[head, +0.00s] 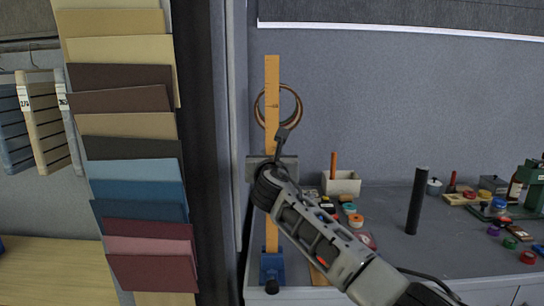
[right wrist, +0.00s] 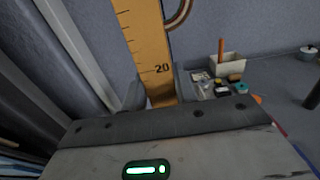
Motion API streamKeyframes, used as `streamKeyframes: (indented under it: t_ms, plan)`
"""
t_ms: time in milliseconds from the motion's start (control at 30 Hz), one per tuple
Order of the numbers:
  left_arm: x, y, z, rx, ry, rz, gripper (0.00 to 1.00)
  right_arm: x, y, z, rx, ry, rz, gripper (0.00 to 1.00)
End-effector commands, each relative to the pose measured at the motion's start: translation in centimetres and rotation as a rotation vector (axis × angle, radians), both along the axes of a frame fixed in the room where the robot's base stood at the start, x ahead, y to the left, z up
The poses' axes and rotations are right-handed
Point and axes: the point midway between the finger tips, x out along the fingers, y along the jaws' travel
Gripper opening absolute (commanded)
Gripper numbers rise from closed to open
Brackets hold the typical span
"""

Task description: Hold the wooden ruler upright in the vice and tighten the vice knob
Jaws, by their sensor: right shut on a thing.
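The wooden ruler (head: 271,95) stands upright and looks close to vertical. Its lower end meets the small blue vice (head: 272,262) at the table's front edge; whether it sits between the vice jaws is too small to tell. A dark part at the vice's bottom (head: 272,286) may be the knob. My right gripper (head: 272,168) is shut on the ruler around mid-height. In the right wrist view the ruler (right wrist: 144,45) rises between the fingers near its 20 mark, and its lower part is hidden by the gripper body. My left gripper is not in view.
A white box (head: 341,184) holding an orange-brown stick, several small coloured jars and a black cylinder (head: 417,200) stand on the grey table to the right. A copper-coloured ring (head: 297,105) shows behind the ruler. Hanging colour samples (head: 135,170) fill the left side.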

Motion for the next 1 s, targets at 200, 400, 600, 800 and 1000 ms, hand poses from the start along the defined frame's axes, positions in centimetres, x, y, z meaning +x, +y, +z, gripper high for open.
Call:
streamKeyframes:
  t_ms: [200,400,600,800,1000]
  plan:
    - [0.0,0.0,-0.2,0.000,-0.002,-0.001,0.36,0.0,0.0,-0.5,0.000,-0.001,0.000,0.01]
    - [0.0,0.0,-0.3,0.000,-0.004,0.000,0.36,0.0,0.0,-0.9,-0.001,-0.001,0.000,0.01]
    - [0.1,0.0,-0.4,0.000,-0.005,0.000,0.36,0.0,0.0,-1.3,-0.001,-0.001,0.000,0.01]
    - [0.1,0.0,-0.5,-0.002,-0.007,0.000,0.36,0.0,0.0,-1.8,-0.001,0.000,0.000,0.01]
    - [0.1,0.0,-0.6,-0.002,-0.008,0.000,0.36,0.0,0.0,-2.2,-0.001,0.000,0.000,0.01]
